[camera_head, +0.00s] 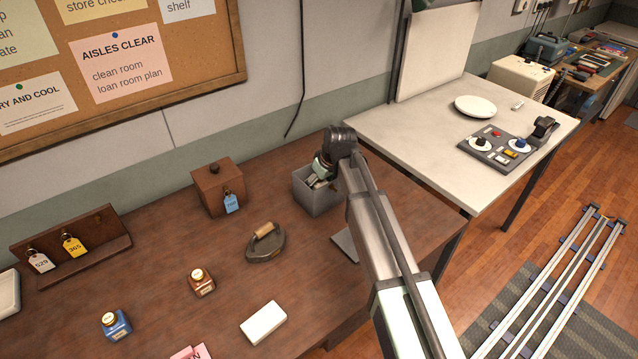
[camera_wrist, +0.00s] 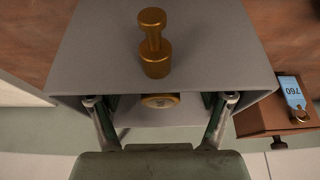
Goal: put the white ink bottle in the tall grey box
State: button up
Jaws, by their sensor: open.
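The grey box (camera_head: 319,198) stands open-topped on the brown table, and its side (camera_wrist: 90,60) fills much of the wrist view. My gripper (camera_head: 321,178) points down into its mouth. In the wrist view my gripper's two fingers (camera_wrist: 160,99) are spread apart at the rim. Between them, clear of both, shows a round gold-tan bottle cap (camera_wrist: 160,102) inside the box opening. The white ink bottle's body is mostly hidden, so its colour and whether it touches the floor of the box cannot be told.
A wooden box with a blue tag (camera_head: 217,187) stands close left of the grey box. A flat iron (camera_head: 265,243), brown ink bottle (camera_head: 201,281), blue ink bottle (camera_head: 115,324) and white block (camera_head: 263,323) lie nearer. A brass piece (camera_wrist: 156,55) shows against the grey box.

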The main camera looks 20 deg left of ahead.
jog(key=b+v, duration=0.2)
jog(key=v, duration=0.9)
jog(key=shift+r, duration=0.2)
jog(key=shift+s, duration=0.1)
